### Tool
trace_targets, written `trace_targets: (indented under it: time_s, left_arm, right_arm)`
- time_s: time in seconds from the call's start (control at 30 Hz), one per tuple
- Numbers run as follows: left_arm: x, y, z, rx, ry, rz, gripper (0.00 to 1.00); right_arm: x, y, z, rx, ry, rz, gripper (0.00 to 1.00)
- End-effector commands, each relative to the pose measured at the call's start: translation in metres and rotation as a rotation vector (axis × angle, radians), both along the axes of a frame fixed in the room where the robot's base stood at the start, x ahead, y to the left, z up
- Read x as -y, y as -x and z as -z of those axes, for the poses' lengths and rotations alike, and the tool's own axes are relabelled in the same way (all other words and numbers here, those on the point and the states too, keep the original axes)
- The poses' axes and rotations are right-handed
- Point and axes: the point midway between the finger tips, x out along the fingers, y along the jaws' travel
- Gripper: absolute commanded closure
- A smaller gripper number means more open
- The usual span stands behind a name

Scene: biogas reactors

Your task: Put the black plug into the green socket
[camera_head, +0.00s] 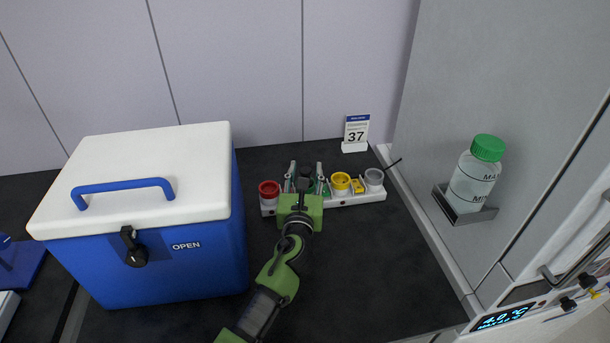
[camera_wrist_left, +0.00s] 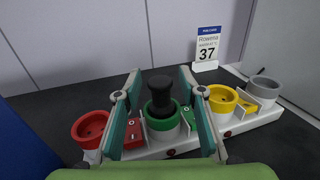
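The black plug (camera_wrist_left: 160,92) stands upright with its lower end inside the rim of the green socket (camera_wrist_left: 163,132). How deep it sits is hard to tell. The green socket is between the red and yellow sockets on a white strip. My left gripper (camera_wrist_left: 160,88) has its two fingers apart, one on each side of the plug, with visible gaps to it. In the head view, my left gripper (camera_head: 306,172) is over the strip and hides most of the green socket; the plug (camera_head: 304,183) shows dark between the fingers. My right gripper is not in view.
The white strip (camera_head: 345,200) also carries red (camera_head: 269,189), yellow (camera_head: 341,181) and grey (camera_head: 374,177) sockets. A blue cooler box (camera_head: 170,265) stands left, a bottle (camera_head: 473,180) in a wall holder right. A small card (camera_head: 356,131) stands behind. The dark counter is clear in front.

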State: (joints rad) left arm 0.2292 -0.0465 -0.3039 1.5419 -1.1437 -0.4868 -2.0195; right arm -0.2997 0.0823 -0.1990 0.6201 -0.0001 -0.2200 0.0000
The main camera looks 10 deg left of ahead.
Motion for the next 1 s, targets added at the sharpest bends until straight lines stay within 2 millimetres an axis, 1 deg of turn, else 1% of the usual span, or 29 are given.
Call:
trace_targets:
  time_s: [0.1, 0.17, 0.27, 0.5, 0.63, 0.8, 1.0]
  left_arm:
    - [0.0, 0.0, -0.011, 0.001, 0.002, 0.0, 0.63]
    - [0.001, 0.01, -0.005, -0.001, 0.0, 0.0, 0.63]
    - [0.004, 0.03, -0.005, -0.001, 0.0, 0.0, 0.63]
    - [0.011, 0.083, -0.004, -0.002, 0.0, 0.0, 0.63]
    - [0.013, 0.103, -0.005, -0.001, 0.001, 0.0, 0.63]
    - [0.016, 0.117, -0.006, 0.001, 0.0, 0.0, 0.63]
    - [0.016, 0.119, -0.007, 0.001, 0.0, -0.001, 0.63]
  right_arm:
    - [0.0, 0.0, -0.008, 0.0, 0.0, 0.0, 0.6]
    - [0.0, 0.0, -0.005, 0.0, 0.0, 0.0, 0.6]
    - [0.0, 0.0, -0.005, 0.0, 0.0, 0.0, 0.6]
    - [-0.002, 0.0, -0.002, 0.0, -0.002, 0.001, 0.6]
    - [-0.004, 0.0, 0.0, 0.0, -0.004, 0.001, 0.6]
    - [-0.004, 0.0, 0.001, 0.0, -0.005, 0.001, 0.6]
    - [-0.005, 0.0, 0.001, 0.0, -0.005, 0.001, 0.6]
